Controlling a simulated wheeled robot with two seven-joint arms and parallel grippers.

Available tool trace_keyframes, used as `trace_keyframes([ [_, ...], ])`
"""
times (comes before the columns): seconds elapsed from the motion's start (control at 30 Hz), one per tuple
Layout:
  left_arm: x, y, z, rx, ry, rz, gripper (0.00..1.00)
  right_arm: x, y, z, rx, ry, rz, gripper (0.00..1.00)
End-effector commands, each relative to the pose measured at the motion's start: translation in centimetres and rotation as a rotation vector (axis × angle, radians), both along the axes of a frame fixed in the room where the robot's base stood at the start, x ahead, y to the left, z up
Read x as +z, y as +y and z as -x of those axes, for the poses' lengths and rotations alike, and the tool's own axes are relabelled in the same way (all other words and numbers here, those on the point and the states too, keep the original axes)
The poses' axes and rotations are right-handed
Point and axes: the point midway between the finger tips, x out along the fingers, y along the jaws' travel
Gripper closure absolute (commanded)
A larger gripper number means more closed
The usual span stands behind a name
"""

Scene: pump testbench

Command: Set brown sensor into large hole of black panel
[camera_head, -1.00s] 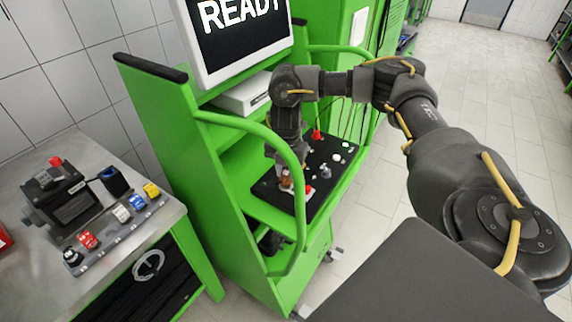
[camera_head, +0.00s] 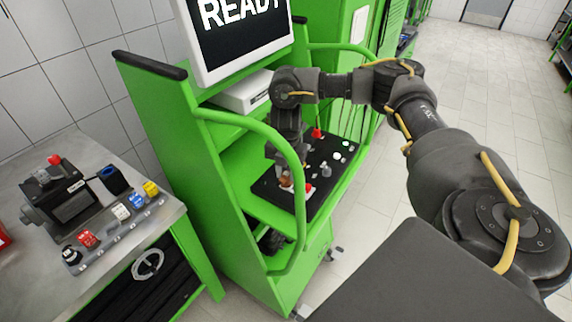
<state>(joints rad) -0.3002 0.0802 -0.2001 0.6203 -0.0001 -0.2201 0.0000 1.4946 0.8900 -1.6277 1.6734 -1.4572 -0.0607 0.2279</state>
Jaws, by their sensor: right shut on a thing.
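The black panel (camera_head: 322,187) lies on the shelf of the green testbench, behind the curved green rail. My right gripper (camera_head: 284,172) reaches down over the left part of the panel. It is shut on the brown sensor (camera_head: 285,181), a small brown piece low at the panel, partly hidden by the gripper and the rail. The large hole is not clearly visible, and I cannot tell whether the sensor is in it. My left gripper is not in view.
The green rail (camera_head: 297,180) curves in front of the panel. Red and white fittings sit on the panel, with a red knob (camera_head: 317,133) at its back. A screen (camera_head: 238,30) stands above. On the left, a metal table (camera_head: 160,213) holds a black pump and several coloured connectors.

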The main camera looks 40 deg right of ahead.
Motion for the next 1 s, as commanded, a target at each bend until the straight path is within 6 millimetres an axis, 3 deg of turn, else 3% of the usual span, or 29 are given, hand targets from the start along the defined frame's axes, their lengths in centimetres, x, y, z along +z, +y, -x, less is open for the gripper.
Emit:
trace_keyframes([
  [0.7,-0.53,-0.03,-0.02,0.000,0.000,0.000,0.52,-0.96,0.02,-0.01,0.000,-0.001,-0.001,0.99],
  [0.73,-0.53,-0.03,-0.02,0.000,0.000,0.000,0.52,-0.97,0.02,-0.01,0.000,-0.001,-0.001,0.69],
  [0.9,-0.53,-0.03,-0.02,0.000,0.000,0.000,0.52,-0.97,0.02,-0.01,0.000,-0.001,-0.001,0.47],
  [1.0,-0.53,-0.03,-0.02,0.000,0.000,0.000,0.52,-0.97,0.02,-0.01,0.000,0.000,0.000,0.47],
])
